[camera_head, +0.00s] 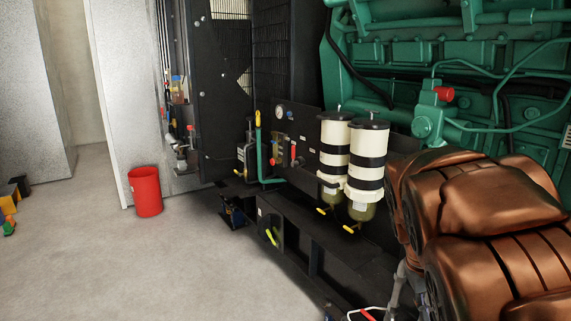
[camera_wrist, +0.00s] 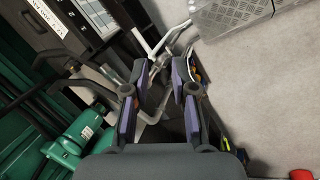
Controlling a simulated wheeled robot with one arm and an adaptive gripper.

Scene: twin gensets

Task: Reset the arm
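My gripper (camera_wrist: 161,68) shows in the wrist view with its two dark, purple-sided fingers apart. Nothing is held between them. Pale bent metal tubes (camera_wrist: 165,40) show beyond the fingertips; I cannot tell how far off they are. In the head view my copper-brown arm (camera_head: 505,200) fills the lower right, in front of the green engine. My gripper cannot be made out clearly in the head view.
The green engine (camera_head: 410,55) stands behind my arm. Two white-and-black filter canisters (camera_head: 335,145) (camera_head: 367,160) stand just left of it. A red bin (camera_head: 145,191) stands on the open grey floor at left. A grey metal step (camera_wrist: 232,12) shows in the wrist view.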

